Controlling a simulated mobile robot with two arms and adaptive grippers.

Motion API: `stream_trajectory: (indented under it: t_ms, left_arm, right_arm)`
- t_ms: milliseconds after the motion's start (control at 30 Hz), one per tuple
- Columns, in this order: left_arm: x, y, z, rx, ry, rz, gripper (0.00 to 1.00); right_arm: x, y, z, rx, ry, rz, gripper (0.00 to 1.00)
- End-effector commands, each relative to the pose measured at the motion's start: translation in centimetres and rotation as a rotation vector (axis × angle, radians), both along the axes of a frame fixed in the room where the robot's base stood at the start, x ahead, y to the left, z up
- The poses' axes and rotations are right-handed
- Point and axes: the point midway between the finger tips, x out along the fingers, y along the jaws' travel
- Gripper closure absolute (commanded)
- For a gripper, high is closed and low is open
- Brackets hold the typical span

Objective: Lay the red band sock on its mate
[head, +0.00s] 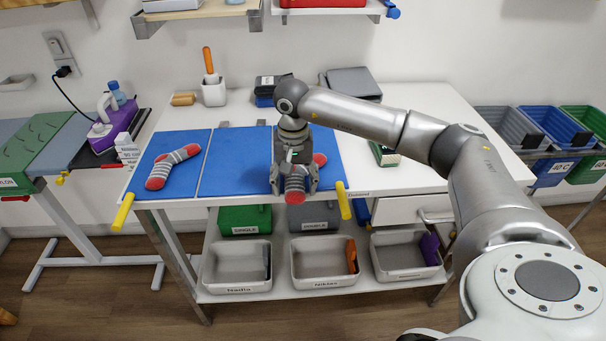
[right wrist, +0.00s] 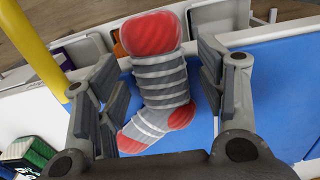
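Two grey striped socks with red ends lie on blue mats. One sock (head: 172,166) lies bent on the left mat (head: 213,142), clear of any gripper. The other sock (head: 295,197) is on the right mat (head: 232,172), under my right gripper (head: 294,186), which hides most of it. In the right wrist view this sock (right wrist: 161,78) lies between the fingers of my right gripper (right wrist: 165,92). The fingers are spread, with blue mat showing between them and the sock. My left gripper is in neither view.
Yellow-ended bars (head: 123,212) stick out at the table's front edge. A white cup (head: 214,94) with an orange-handled tool stands at the back left. Labelled grey bins (head: 237,287) sit on the shelf below. The left mat is free around its sock.

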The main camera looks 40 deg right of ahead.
Motion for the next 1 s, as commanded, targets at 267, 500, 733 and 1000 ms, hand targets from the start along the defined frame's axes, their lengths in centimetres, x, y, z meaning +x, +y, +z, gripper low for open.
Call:
stream_trajectory:
  t_ms: [267,500,733,1000]
  left_arm:
    - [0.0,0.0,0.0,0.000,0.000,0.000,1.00]
    - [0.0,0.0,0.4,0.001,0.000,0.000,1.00]
    - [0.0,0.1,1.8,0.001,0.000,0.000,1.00]
    - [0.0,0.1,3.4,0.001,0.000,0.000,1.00]
  right_arm:
    - [0.0,0.0,0.0,0.000,0.000,0.000,0.67]
    - [0.0,0.0,0.6,0.001,-0.001,0.000,0.68]
    - [0.0,0.0,2.9,0.000,-0.001,0.000,0.68]
    - [0.0,0.0,5.6,0.001,-0.001,0.000,0.68]
